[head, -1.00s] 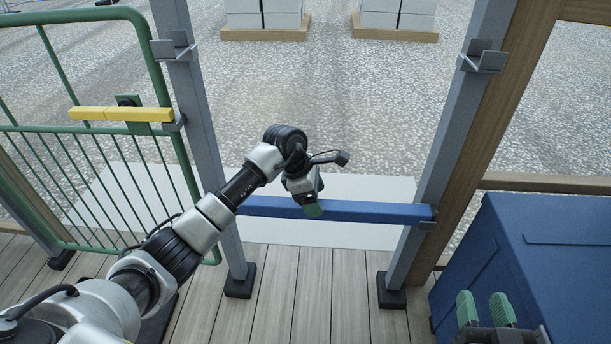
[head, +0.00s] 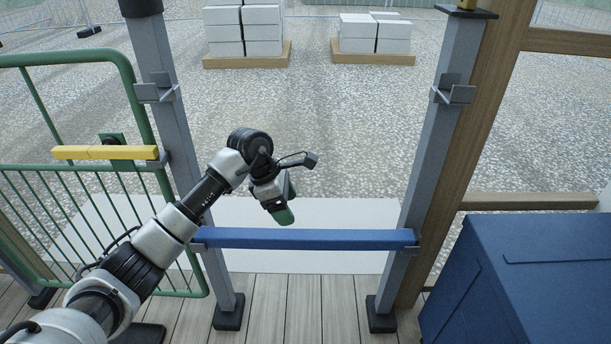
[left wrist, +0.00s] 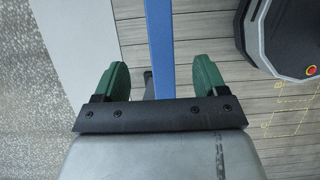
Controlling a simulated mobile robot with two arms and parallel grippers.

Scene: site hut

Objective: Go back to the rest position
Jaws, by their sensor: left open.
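My left gripper (head: 287,205) is in the middle of the head view, above and just behind the blue bar (head: 310,239). It also shows in the left wrist view (left wrist: 160,82), with its two green fingers spread wide and nothing held. The blue bar lies level across the two grey posts, in their lower brackets. In the left wrist view the bar (left wrist: 158,40) runs between the fingers, beyond them, and looks apart from them. My right gripper is not in the head view now.
A green gate (head: 90,220) with a yellow bar (head: 105,153) stands at left. Grey posts (head: 170,130) (head: 425,160) flank the opening. A blue box (head: 520,280) fills the lower right. Block pallets (head: 245,55) stand far back on gravel. Wooden decking is clear in front.

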